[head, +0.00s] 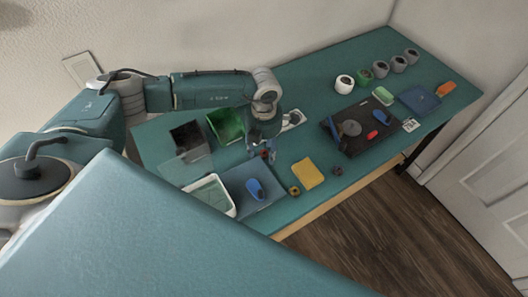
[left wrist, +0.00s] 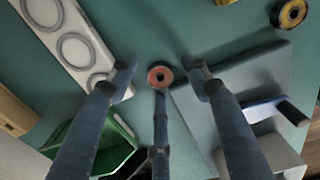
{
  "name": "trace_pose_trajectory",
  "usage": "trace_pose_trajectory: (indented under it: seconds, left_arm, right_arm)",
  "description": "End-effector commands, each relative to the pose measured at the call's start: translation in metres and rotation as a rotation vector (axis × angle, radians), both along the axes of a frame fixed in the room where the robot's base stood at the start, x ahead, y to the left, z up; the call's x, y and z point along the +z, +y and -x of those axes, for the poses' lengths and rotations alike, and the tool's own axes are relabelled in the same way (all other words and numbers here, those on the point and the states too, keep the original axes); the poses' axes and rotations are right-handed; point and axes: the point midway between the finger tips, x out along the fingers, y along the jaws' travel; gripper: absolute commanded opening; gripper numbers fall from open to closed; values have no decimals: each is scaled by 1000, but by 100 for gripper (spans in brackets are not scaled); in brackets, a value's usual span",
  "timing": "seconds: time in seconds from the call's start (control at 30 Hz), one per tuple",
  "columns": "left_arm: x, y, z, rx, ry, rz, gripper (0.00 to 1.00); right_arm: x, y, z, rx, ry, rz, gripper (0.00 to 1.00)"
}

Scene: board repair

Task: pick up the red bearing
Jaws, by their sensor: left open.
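The red bearing (left wrist: 160,76), a small reddish ring with a dark centre, lies on the teal table in the left wrist view. My left gripper (left wrist: 162,72) is open above it, with a finger on either side and a third finger below it in the picture. No finger clearly touches the bearing. In the head view my left gripper (head: 262,152) points down over the table, and it largely hides the bearing there. My right gripper is not in view.
A white plate with round rings (left wrist: 75,48), a green bin (head: 226,125) and a grey-blue mat (head: 238,183) with a blue-handled tool (head: 255,189) surround the spot. A yellow bearing (head: 294,190) and a yellow block (head: 307,173) lie right. A dark board (head: 355,143) is farther right.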

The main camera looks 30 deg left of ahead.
Motion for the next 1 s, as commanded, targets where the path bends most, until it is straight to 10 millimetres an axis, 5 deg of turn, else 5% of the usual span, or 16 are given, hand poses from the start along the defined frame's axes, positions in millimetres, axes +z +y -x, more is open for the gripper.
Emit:
trace_pose_trajectory:
  seconds: [0.13, 0.37, 0.77, 1.0]
  left_arm:
    - [0, 0, 0, 0, 0, 0, 46]
    - [0, 0, 0, 0, 0, 0, 2]
    - [2, 0, 0, 0, -1, 0, 1]
    - [22, 0, -2, 0, -4, 1, 1]
  right_arm:
    - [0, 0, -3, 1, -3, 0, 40]
    - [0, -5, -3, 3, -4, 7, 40]
    - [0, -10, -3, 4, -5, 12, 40]
    - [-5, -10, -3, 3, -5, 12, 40]
